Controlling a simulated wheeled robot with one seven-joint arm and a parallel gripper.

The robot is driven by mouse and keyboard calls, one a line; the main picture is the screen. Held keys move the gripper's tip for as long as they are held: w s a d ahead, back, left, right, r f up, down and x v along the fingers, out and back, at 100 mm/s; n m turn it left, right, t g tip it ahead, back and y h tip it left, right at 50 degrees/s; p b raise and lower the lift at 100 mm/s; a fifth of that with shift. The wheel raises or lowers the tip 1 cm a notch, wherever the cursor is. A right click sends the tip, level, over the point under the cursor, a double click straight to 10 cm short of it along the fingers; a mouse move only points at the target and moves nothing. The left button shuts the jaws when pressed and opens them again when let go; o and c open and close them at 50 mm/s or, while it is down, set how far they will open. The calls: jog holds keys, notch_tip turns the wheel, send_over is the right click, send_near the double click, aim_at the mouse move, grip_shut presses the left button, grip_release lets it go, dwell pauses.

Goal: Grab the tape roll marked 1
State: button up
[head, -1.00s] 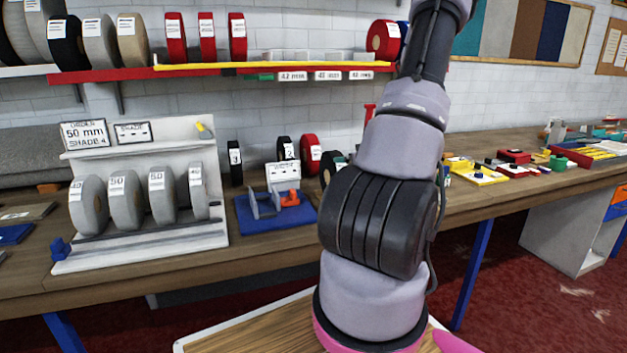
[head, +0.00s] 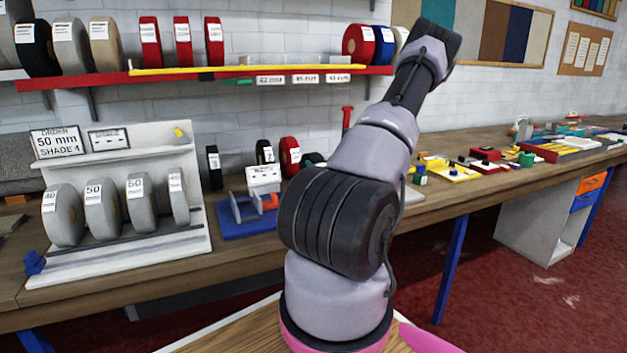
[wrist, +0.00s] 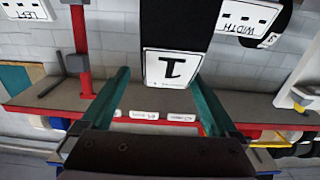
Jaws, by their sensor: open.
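In the wrist view, which is upside down, a black tape roll (wrist: 176,22) carries a white label with a 1. It is at the top middle, cut off by the frame edge. My gripper (wrist: 160,76) has its two teal fingers spread apart, with nothing clamped. The label lies between the fingertip lines, closer to the right finger; I cannot tell whether the roll is between the tips or just beyond them.
In the head view, rolls marked 3 (head: 214,167) and 2 (head: 264,151) and a red roll (head: 290,155) stand on the bench. A blue fixture (head: 238,228), a rack of grey rolls (head: 118,262) and a red post (head: 346,119) are close by. A shelf (head: 110,77) runs above.

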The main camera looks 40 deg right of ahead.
jog(key=x, duration=0.4)
jog(key=shift+a+f, duration=0.25)
jog(key=shift+a, duration=0.1)
jog(key=shift+w+d, duration=0.15)
jog(key=shift+w, duration=0.35)
grip_shut()
